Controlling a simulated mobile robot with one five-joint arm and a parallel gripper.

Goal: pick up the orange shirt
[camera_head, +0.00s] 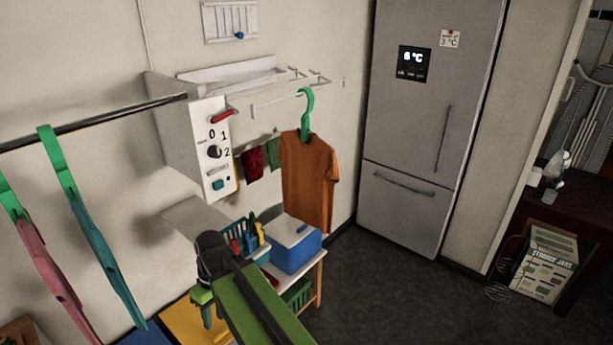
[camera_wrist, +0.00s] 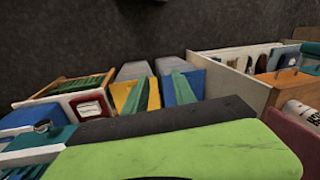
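The orange shirt (camera_head: 308,178) hangs on a green hanger (camera_head: 306,112) from a white wall rack, right of a white control box. It hangs upright and its front is in plain view. My gripper (camera_head: 213,258) is at the end of my green and black arm, at lower centre, below and left of the shirt and apart from it. Its fingers cannot be made out clearly, and I see nothing held in it. In the wrist view only a green and black part of my arm shows along the bottom, and the shirt is not in that view.
The control box (camera_head: 205,145) and a black rail (camera_head: 90,125) with hanging clothes stand left of the shirt. A blue box (camera_head: 292,248) sits on a small table below it. A grey fridge (camera_head: 425,130) is at right. Dark floor (camera_head: 390,290) lies open before the fridge.

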